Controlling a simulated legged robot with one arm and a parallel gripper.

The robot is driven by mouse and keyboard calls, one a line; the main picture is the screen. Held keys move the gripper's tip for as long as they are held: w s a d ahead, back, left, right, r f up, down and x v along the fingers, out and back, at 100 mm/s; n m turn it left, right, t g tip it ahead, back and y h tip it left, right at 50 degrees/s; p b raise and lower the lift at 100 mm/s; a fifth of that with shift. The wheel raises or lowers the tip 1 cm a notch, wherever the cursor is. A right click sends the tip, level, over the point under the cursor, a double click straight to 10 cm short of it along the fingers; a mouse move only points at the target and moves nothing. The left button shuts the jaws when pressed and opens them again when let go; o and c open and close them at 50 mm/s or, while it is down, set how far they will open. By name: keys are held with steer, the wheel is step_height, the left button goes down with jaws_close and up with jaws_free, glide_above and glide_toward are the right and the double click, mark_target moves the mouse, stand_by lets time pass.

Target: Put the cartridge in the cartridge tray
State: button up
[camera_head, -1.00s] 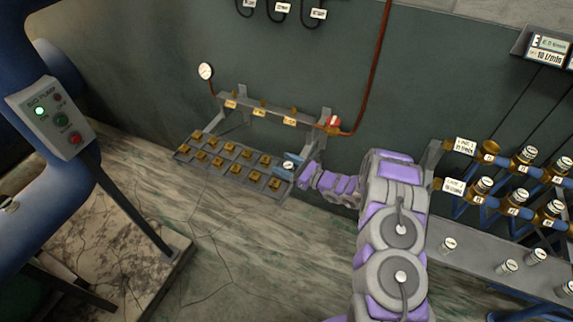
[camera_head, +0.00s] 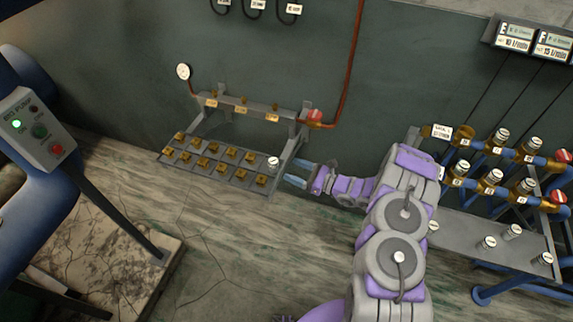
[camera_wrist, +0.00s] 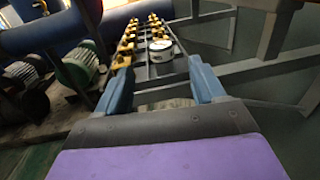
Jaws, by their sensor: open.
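The cartridge (camera_head: 272,161), a short cylinder with a white top, stands at the right end of the dark cartridge tray (camera_head: 218,175), which carries rows of brass fittings. In the wrist view the cartridge (camera_wrist: 160,50) stands upright on the tray (camera_wrist: 155,72), ahead of and between the lines of my fingers. How deep it sits is hidden. My gripper (camera_head: 290,171) is open and empty, just right of the cartridge, its blue fingers apart from it in the head view.
A grey rack with a gauge (camera_head: 183,71) and a red valve (camera_head: 314,117) stands behind the tray. At right are a manifold and a grey bench (camera_head: 470,236) with several white-topped cylinders. A pump control box (camera_head: 35,128) stands at left. Floor in front is clear.

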steer(key=shift+s+d, duration=0.25)
steer(key=shift+d, duration=0.1)
steer(key=shift+r, duration=0.1)
